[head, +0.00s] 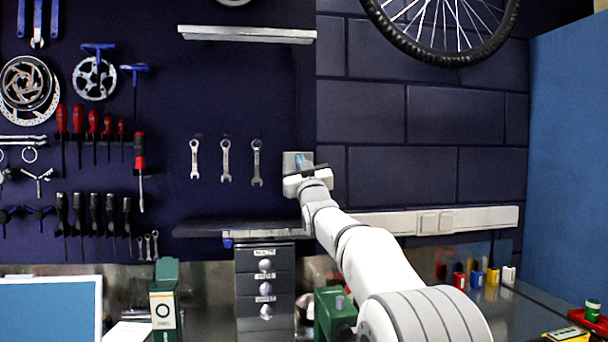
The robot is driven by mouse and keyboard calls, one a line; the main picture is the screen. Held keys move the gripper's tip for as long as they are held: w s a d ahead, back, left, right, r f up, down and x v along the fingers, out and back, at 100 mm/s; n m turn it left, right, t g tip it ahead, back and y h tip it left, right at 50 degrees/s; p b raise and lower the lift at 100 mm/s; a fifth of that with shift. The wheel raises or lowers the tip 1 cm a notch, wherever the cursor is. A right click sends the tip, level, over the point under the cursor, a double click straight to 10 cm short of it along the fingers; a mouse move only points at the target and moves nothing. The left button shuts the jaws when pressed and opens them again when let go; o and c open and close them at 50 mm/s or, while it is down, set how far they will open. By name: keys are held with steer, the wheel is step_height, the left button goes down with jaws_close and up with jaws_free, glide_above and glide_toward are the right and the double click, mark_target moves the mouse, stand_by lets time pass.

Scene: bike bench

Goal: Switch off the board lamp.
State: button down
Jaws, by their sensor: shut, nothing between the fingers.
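A long pale bar, which looks like the board lamp (247,34), is fixed across the top of the dark tool board. I cannot tell whether it is lit. A small light-grey box that looks like a switch (290,160) is on the wall at the right edge of the board, below the lamp. My gripper (303,165) is shut and empty, right in front of this box. It hides much of the box's lower part. I cannot tell whether the fingers touch it or how the switch is set.
Wrenches (226,160) and screwdrivers (92,122) hang left of my gripper. A narrow dark shelf (235,228) and a drawer unit (265,287) are below. A pale trunking with sockets (435,221) runs right. A bicycle wheel (440,50) hangs above right.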

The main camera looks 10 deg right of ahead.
steer(key=a+r+b+v, duration=0.1)
steer(key=b+v, duration=0.1)
steer(key=v, duration=0.7)
steer(key=shift+s+d, duration=0.4)
steer(key=shift+s, duration=0.1)
steer(key=shift+f, duration=0.1)
